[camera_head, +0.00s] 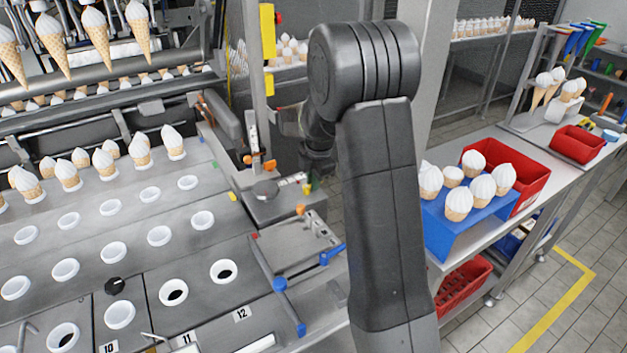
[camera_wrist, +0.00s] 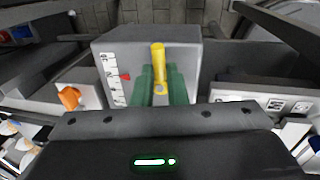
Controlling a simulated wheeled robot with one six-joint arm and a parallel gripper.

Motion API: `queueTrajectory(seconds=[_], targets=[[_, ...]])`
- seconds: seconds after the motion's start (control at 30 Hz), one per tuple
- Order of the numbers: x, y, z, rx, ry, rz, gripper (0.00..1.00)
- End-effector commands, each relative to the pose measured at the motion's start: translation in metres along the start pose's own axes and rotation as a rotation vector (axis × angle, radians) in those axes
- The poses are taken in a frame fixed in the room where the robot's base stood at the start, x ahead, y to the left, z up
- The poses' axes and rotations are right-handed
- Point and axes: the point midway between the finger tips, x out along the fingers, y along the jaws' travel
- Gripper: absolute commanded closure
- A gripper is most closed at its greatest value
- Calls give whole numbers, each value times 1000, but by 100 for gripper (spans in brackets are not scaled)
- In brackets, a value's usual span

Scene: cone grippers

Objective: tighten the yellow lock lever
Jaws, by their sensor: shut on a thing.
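In the wrist view the yellow lock lever (camera_wrist: 158,56) stands upright in the picture on the face of a grey box (camera_wrist: 190,58). Its rounded end points up, and a light round pivot shows at its lower end. My gripper (camera_wrist: 161,73) has green fingers on either side of the lever's lower part and is shut on it. The exact contact is partly hidden between the fingers. In the head view my dark arm fills the middle, and I cannot make out the gripper or the lever there.
A scale with a red pointer (camera_wrist: 125,76) is left of the lever on the box face. An orange knob (camera_wrist: 69,97) sits further left. In the head view a cone tray machine (camera_head: 130,215) is at left, and a blue stand (camera_head: 455,228) with cones and a red bin (camera_head: 520,175) at right.

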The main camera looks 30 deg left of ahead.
Motion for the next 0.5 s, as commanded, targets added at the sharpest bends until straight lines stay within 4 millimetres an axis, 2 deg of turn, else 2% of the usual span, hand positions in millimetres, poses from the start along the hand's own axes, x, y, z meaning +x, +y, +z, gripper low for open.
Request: queueTrajectory(seconds=[0.07, 0.1, 0.2, 0.5], targets=[[-1, 1, 0, 0, -1, 2, 100], [-1, 1, 0, 0, -1, 2, 84], [-1, 0, 0, 0, -1, 2, 66], [-2, 0, 0, 1, -1, 1, 66]])
